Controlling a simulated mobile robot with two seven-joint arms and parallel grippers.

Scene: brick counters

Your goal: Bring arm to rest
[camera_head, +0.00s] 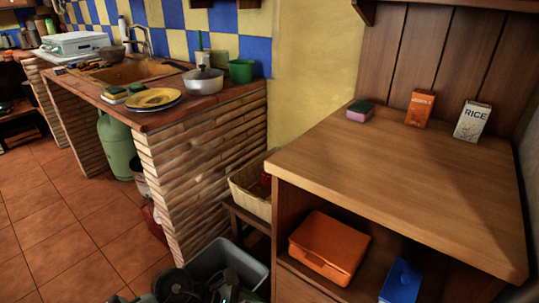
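Neither of my grippers can be made out in the head view. Dark rounded parts show at the bottom edge, left of centre, in front of a grey bin; they look like links of my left arm. A small dark piece shows in the bottom right corner, and I cannot tell what it is. The wooden cabinet (400,180) stands on the right, with a sponge (360,110), an orange box (420,108) and a white rice box (472,121) on its top.
An orange case (328,246) and a blue box (401,281) sit on the cabinet's shelf. The grey bin (246,262) and a basket (249,196) stand left of it. The brick counter (203,174) holds a pot (203,80) and plates (153,98). The tiled floor (75,245) at left is clear.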

